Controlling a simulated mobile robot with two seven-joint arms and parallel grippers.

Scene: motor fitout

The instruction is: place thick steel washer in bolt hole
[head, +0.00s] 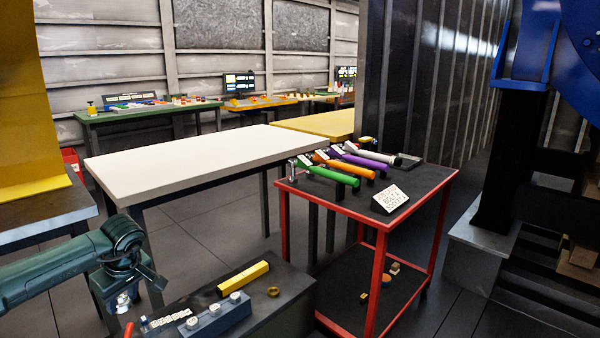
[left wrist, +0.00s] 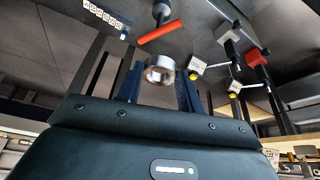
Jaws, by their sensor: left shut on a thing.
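My left gripper (head: 126,296) hangs at the lower left of the head view, beside the grey bench. In the left wrist view my left gripper (left wrist: 160,88) is shut on a thick silver ring, the steel washer (left wrist: 159,71), held between its two dark fingers. In the head view only a small shiny patch shows at the fingertips. I cannot make out the bolt hole in either view. My right gripper is not in view.
A dark grey bench (head: 283,316) carries a blue block (head: 216,317), a yellow bar (head: 243,276) and a brass-coloured ring (head: 273,292). A red cart (head: 433,180) holds several coloured tools. A white table (head: 190,160) is clear. Large blue machinery (head: 562,55) stands at right.

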